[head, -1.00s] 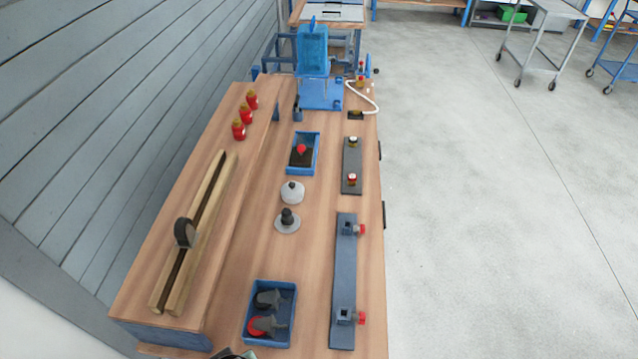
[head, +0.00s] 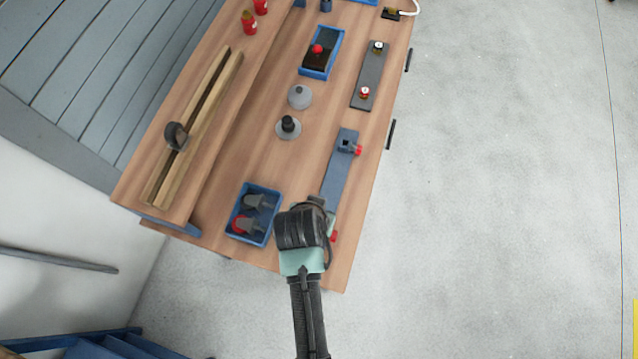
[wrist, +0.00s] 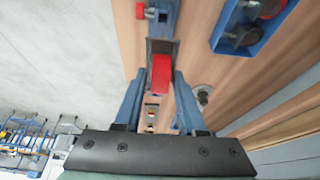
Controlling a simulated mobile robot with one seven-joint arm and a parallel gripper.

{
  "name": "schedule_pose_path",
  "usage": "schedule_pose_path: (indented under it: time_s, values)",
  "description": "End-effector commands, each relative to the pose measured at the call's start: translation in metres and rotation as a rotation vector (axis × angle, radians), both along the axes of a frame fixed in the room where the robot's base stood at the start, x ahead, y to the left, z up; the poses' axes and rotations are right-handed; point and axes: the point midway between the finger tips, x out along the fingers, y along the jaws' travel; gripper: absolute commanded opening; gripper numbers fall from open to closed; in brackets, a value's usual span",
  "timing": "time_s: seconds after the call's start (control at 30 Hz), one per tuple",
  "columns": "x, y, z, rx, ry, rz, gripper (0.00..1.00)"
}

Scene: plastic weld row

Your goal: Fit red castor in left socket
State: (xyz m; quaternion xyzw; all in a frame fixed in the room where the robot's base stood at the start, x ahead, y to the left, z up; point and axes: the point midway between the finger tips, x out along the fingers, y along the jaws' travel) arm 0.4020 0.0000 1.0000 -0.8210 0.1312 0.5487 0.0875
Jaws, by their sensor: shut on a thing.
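My gripper (wrist: 161,82) is shut on a red castor (wrist: 161,70); its red wheel shows between the two blue fingers in the wrist view, and a grey part lies beyond it. In the head view my gripper (head: 315,205) is over the near part of the blue-grey socket bar (head: 336,178), hiding its near socket. The far socket (head: 347,143) is open to view, with a red knob beside it. The near red knob (head: 333,237) shows just beside my gripper. I cannot tell whether the held castor touches the bar.
A blue tray (head: 232,236) left of my gripper holds a grey castor (head: 256,201) and another red-wheeled castor (head: 240,223). A disc with a black knob (head: 288,127) and a dial plate (head: 370,80) stand farther off. Bare wood lies between the disc and the bar.

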Motion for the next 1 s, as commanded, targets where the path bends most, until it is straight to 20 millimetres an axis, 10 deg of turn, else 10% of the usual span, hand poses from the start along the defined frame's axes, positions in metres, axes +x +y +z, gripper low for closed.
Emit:
schedule_pose_path:
  time_s: [0.5, 1.0]
  values:
    - [0.000, 0.000, -0.043, 0.001, -0.001, 0.003, 0.00]
    - [0.000, 0.000, -0.046, 0.001, -0.001, 0.003, 0.00]
